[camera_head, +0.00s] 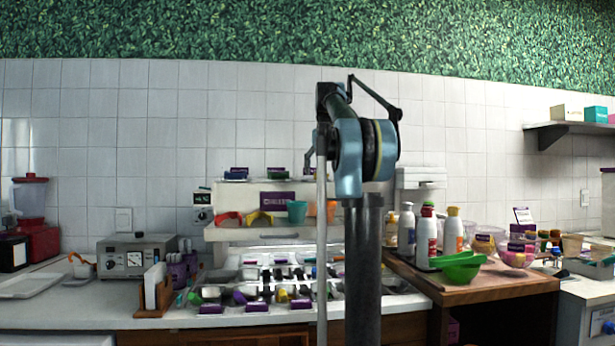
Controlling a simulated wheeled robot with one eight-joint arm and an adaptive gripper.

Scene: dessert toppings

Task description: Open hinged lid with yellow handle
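A yellow arched handle (261,217) stands on the front of the white shelf unit (232,234) behind the topping trays, left of my arm. A red arched handle (228,218) is to its left. The hinged lid itself is hard to make out at this size, and I cannot tell whether it is open or shut. My arm rises through the middle of the view, right of the yellow handle, and hides part of the counter and shelf. I cannot make out my gripper's fingers, and nothing is seen touching the handle.
Topping trays with several scoops (263,294) fill the counter below. Teal and orange cups (297,211) stand right of the yellow handle. A wooden stand (487,290) with bottles and green bowls (459,267) is at right. A grey appliance (136,257) and napkin holder (154,292) stand left.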

